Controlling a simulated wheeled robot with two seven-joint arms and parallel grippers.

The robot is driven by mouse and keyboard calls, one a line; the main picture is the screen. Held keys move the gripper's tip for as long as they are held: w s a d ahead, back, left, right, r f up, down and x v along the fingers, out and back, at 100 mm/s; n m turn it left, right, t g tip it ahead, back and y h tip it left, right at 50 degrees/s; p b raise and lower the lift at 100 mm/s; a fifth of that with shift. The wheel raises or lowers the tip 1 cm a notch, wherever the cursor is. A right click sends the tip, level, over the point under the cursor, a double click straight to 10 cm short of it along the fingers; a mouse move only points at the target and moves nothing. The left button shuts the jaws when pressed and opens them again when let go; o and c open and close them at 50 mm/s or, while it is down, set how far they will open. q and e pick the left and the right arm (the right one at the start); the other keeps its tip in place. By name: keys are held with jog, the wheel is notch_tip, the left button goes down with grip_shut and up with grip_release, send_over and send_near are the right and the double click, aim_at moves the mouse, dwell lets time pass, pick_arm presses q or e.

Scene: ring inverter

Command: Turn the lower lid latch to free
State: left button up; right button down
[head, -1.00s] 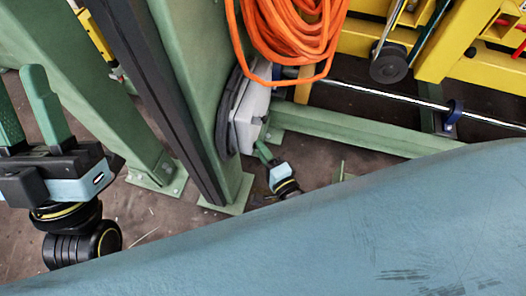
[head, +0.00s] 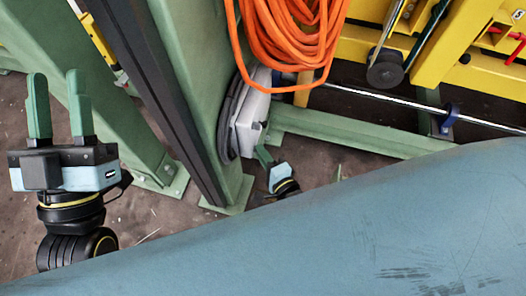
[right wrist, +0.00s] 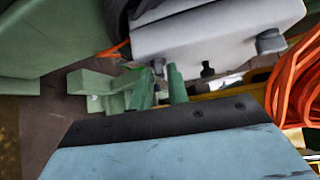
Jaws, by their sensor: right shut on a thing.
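The pale grey box (head: 251,122) is fixed to the side of a green post, and its lid face shows in the right wrist view (right wrist: 215,28). My right gripper (right wrist: 160,74) is at the box's edge, its green fingers shut on a small grey latch (right wrist: 158,64), which I take as the lower lid latch. The fingers hide most of it, so its exact angle is unclear. A second grey latch (right wrist: 270,42) stands on the same edge, apart from the fingers. In the head view my right gripper (head: 268,158) is below the box. My left gripper (head: 58,105) is open and empty, fingers up.
A coiled orange hose (head: 290,40) hangs just above the box. A green post (head: 195,90) and a low green beam (head: 345,133) stand close by. A yellow frame (head: 448,45) is at the right. A large blue-grey surface (head: 330,225) covers the foreground.

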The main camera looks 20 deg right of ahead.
pick_arm(q)
notch_tip(320, 180, down, 15)
jog(key=a+g+y+p, duration=0.3)
jog(key=g+y+p, duration=0.15)
jog(key=g, duration=0.75)
jog(key=s+a+f+n+g+y+p, duration=0.15)
jog(key=s+a+f+g+p, duration=0.3)
jog(key=s+f+g, duration=0.55)
jog(key=a+f+y+p, duration=0.1)
jog(key=a+f+p, duration=0.3)
jog(key=f, duration=0.6)
jog(key=shift+s+a+f+m+y, duration=0.15)
jog(key=shift+m+y, duration=0.15)
jog(key=shift+m, duration=0.05)
pick_arm(e)
jog(key=shift+w+d+r+m+g+y, duration=0.2)
jog(key=shift+m+g+y, duration=0.5)
jog(key=shift+m+g, duration=0.9)
jog(key=shift+w+d+r+m+g+y, duration=0.1)
jog(key=shift+w+r+m+g+y, duration=0.2)
jog(key=shift+m+g+y, duration=1.25)
jog(key=shift+w+d+r+m+g+h, duration=0.2)
jog(key=shift+m+g, duration=0.55)
jog(key=shift+g, duration=1.8)
jog(key=shift+a, duration=0.1)
